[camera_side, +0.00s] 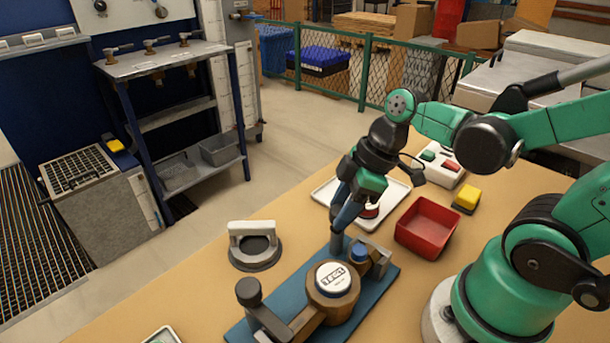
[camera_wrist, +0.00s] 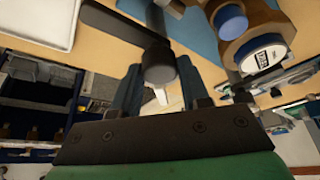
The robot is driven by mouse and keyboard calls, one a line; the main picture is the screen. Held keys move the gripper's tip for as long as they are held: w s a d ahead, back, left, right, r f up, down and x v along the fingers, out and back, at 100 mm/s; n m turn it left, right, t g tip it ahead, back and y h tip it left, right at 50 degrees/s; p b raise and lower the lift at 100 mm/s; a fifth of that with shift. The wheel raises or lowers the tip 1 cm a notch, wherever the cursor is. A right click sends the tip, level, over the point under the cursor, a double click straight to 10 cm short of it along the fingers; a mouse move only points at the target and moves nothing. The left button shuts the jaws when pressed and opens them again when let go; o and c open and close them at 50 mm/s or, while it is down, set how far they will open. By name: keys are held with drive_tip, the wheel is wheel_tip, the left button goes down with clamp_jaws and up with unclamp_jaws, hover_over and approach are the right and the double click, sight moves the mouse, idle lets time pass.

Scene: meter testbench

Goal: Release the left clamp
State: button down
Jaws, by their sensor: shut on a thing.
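The fixture is a blue plate (camera_side: 383,292) carrying a brown clamp body and a round, blue-rimmed meter (camera_side: 334,279), which also shows in the wrist view (camera_wrist: 262,55). A clamp with an upright dark knob (camera_side: 248,292) stands at the plate's left end, apart from my gripper. A blue-capped part (camera_side: 358,252) stands behind the meter and also shows in the wrist view (camera_wrist: 231,19). My gripper (camera_side: 338,248) points down just behind the meter. In the wrist view, a dark handle (camera_wrist: 158,66) is between my fingers, which are shut on it. The fingers hide this handle in the side view.
A grey-white ring fixture (camera_side: 255,246) stands left of the plate. A red bin (camera_side: 428,226), a yellow block (camera_side: 466,198), a white tray (camera_side: 325,192) and a button box (camera_side: 440,165) lie behind and right. The table's left front is mostly clear.

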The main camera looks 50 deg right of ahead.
drive_tip(key=shift+c, duration=2.1)
unclamp_jaws()
drive_tip(key=shift+v, duration=2.8)
drive_tip(key=w+m+h, duration=0.1)
drive_tip(key=m, duration=0.1)
drive_tip(key=m+t, duration=0.1)
drive_tip(key=m, duration=0.1)
drive_tip(key=w+m+t+h, duration=0.1)
drive_tip(key=m, duration=0.1)
drive_tip(key=shift+w+f+h, duration=0.25)
drive_tip(key=shift+w+h, duration=0.05)
drive_tip(key=shift+w, duration=0.05)
drive_tip(key=m, duration=0.1)
drive_tip(key=w+m+t, duration=0.1)
drive_tip(key=m+t, duration=0.1)
drive_tip(key=shift+w+a+r+h, duration=0.25)
drive_tip(key=shift+w+r+h, duration=0.05)
drive_tip(key=shift+w+h, duration=0.1)
